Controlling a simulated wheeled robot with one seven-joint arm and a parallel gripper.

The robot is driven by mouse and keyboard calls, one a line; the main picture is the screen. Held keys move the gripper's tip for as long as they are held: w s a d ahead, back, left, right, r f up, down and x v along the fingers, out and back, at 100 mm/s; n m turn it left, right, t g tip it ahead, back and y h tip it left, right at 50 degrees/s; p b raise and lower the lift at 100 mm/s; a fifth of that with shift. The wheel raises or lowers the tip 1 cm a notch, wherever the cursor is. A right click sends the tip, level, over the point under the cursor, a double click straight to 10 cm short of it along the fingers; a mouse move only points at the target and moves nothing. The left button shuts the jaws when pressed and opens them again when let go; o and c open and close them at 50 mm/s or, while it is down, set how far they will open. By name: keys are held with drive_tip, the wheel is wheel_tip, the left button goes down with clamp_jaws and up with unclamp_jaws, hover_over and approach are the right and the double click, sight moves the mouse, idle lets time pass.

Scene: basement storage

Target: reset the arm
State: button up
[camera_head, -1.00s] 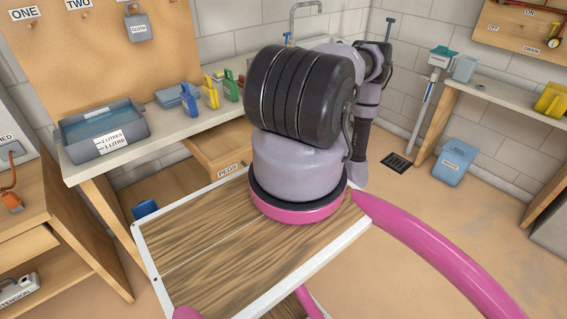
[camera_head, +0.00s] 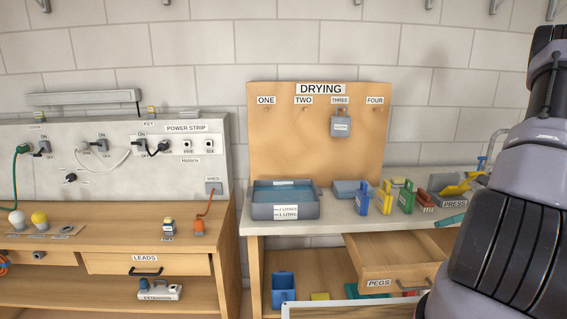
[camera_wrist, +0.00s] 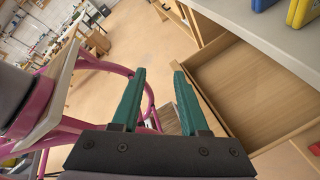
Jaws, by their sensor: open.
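My gripper (camera_wrist: 159,100) shows in the wrist view with its two green fingers apart and nothing between them. It hangs beside the open pegs drawer (camera_wrist: 245,90), which lies to its right in that view and looks empty in the part that shows. In the head view my arm fills the right edge, dark and lilac, and the gripper's fingers are not clearly seen there. The same drawer (camera_head: 400,256) stands pulled out below the drying counter (camera_head: 345,226).
A grey basin (camera_head: 286,205) of water and several coloured pegs (camera_head: 385,198) stand on the counter. A bench with a power strip (camera_head: 115,155) stands at left. A blue bin (camera_head: 284,288) sits below the counter.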

drive_tip(key=a+r+n+g+h, duration=0.1)
drive_tip(key=a+r+n+h, duration=0.4)
drive_tip(key=r, duration=0.5)
drive_tip(key=a+r+n+h, duration=0.3)
drive_tip(key=a+r+n, duration=0.4)
drive_tip(key=r, duration=0.3)
drive_tip(key=s+a+r+n+t+h, duration=0.1)
drive_tip(key=s+a+r+n+t, duration=0.2)
drive_tip(key=s+a+r+n, duration=0.1)
drive_tip(key=s+a+r+n+t+h, duration=0.2)
drive_tip(key=s+a+r+n+t, duration=0.2)
drive_tip(key=r, duration=0.5)
drive_tip(key=s+a+n, duration=0.1)
drive_tip(key=s+n, duration=0.1)
drive_tip(key=s, duration=0.1)
drive_tip(key=shift+a+r+h, duration=0.15)
drive_tip(key=shift+r+h, duration=0.1)
drive_tip(key=shift+h, duration=0.05)
